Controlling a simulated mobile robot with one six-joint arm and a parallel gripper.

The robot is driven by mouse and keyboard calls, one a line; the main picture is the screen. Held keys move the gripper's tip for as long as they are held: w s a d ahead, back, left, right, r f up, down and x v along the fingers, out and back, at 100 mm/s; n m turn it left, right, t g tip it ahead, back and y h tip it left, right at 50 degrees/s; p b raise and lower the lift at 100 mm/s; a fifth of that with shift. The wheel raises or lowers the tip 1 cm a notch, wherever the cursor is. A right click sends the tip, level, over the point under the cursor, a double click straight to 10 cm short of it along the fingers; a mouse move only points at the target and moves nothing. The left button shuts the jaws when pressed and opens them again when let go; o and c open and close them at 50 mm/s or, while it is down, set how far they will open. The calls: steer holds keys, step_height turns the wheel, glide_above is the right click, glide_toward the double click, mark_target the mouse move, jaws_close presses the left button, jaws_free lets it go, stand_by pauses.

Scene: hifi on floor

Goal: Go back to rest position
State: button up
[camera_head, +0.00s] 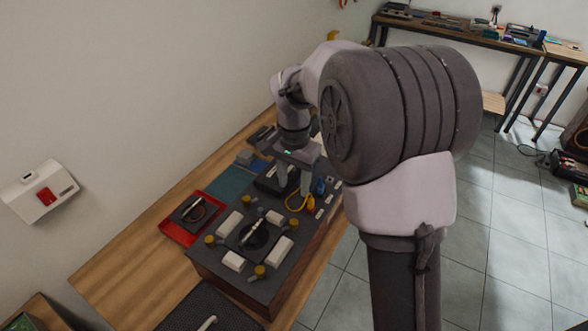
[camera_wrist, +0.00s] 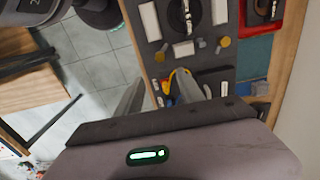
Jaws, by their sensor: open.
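My gripper (camera_head: 294,184) hangs fingers-down above the far part of a dark-topped block fixture (camera_head: 215,263). Its two fingers are apart with nothing seen between them. In the wrist view, my gripper (camera_wrist: 160,96) shows two spread grey fingers, with the fixture's top (camera_wrist: 170,60) and the floor beyond them. A yellow looped item (camera_head: 296,203) lies on the fixture close to the fingers, and it also shows in the wrist view (camera_wrist: 170,78). I cannot tell how high the fingertips are above the surface.
The fixture carries white blocks (camera_head: 281,251), yellow knobs (camera_head: 260,271) and a round dark recess holding a slim light item. A red tray (camera_head: 172,232) stands beside it on the wooden table (camera_head: 120,270). A wall borders the left; open tiled floor (camera_head: 500,240) lies right.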

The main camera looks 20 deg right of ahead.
steer(key=shift+r, duration=1.05)
steer(key=s+a+r+n+t+y+b, duration=0.1)
steer(key=s+r+t+b, duration=0.15)
steer(key=s, duration=0.45)
steer(key=s+a+r+n+t+b, duration=0.1)
steer(key=s+r+n+b, duration=0.15)
steer(key=s, duration=0.45)
steer(key=s+f+t+b, duration=0.1)
steer(key=s+f, duration=0.1)
steer(key=s, duration=0.3)
steer(key=s+a+f+n+t+y+b, duration=0.1)
steer(key=s+b, duration=0.1)
steer(key=s, duration=0.4)
steer(key=shift+a+f, duration=0.3)
steer(key=shift+f, duration=0.05)
